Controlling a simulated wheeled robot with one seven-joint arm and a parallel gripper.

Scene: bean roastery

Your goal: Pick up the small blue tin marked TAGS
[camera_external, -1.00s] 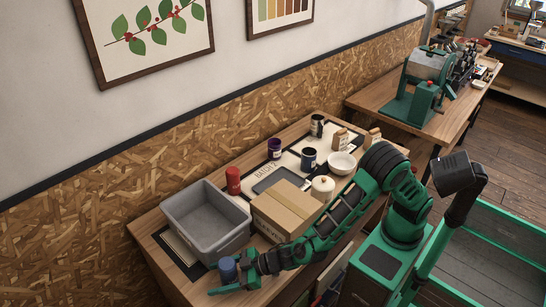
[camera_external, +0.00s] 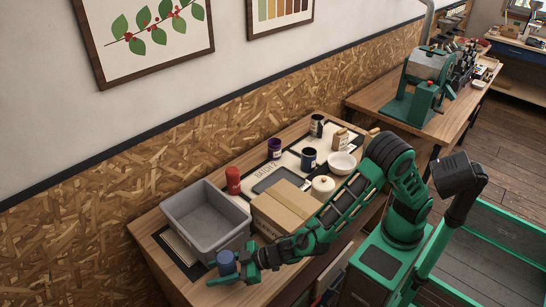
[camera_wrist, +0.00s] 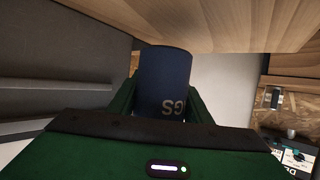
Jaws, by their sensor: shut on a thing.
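The small blue tin (camera_external: 226,263) is at the near-left end of the table, just in front of the grey bin. My gripper (camera_external: 228,275) is shut around it, with one green finger showing on its near side. The tin appears slightly raised, but I cannot tell how large any gap to the tabletop is.
The grey bin (camera_external: 180,203) stands right behind the tin. A cardboard box (camera_external: 283,208) lies beside my forearm. Behind it are a red tin (camera_external: 233,180), a dark tray (camera_external: 267,182), a cream jar (camera_external: 323,188), a white bowl (camera_external: 341,161) and several cans.

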